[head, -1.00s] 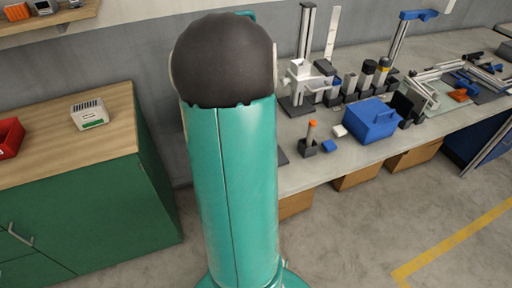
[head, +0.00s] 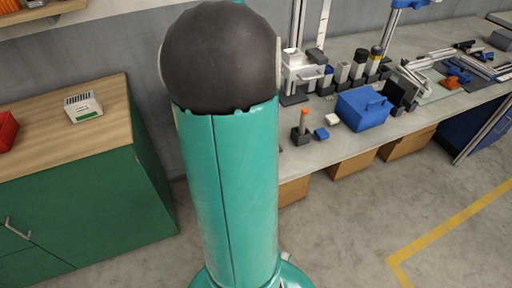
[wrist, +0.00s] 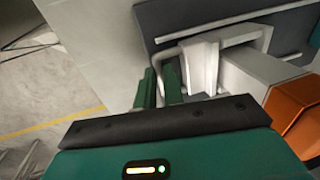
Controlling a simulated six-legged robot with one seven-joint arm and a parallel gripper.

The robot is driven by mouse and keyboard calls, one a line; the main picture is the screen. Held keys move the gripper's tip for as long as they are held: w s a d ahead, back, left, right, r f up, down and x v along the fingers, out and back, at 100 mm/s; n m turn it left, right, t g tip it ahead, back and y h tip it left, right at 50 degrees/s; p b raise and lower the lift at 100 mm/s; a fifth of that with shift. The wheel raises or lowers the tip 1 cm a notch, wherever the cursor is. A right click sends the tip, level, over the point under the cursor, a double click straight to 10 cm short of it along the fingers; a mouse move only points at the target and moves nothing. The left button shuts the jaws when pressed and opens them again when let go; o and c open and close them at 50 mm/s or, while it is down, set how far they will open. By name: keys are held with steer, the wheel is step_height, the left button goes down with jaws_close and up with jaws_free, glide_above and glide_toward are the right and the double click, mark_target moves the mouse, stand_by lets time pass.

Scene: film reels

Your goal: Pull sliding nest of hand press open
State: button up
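The hand press stands on the bench behind my arm in the head view. Its white sliding nest (head: 297,72) with a handle shows just right of my arm. In the wrist view the white nest block (wrist: 203,66) sits on a dark base plate (wrist: 160,18), with a grey bent-bar handle (wrist: 262,36) around it. My gripper's two green fingers (wrist: 161,86) stand on both sides of the handle's left leg, with little gap left, and appear closed on it. The fingers are hidden in the head view.
An orange hexagonal part (wrist: 294,115) lies close to the right of my gripper. A blue box (head: 363,110), an orange-topped peg in a dark holder (head: 302,128) and several small blocks stand on the bench (head: 340,147). A green cabinet (head: 80,200) is at left; floor between is clear.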

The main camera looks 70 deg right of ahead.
steer(key=o, duration=0.4)
steer(key=shift+o, duration=0.2)
steer(key=shift+r, duration=0.1)
step_height(320, 180, up, 14)
steer(key=s+a, duration=0.2)
steer(key=shift+f, duration=0.25)
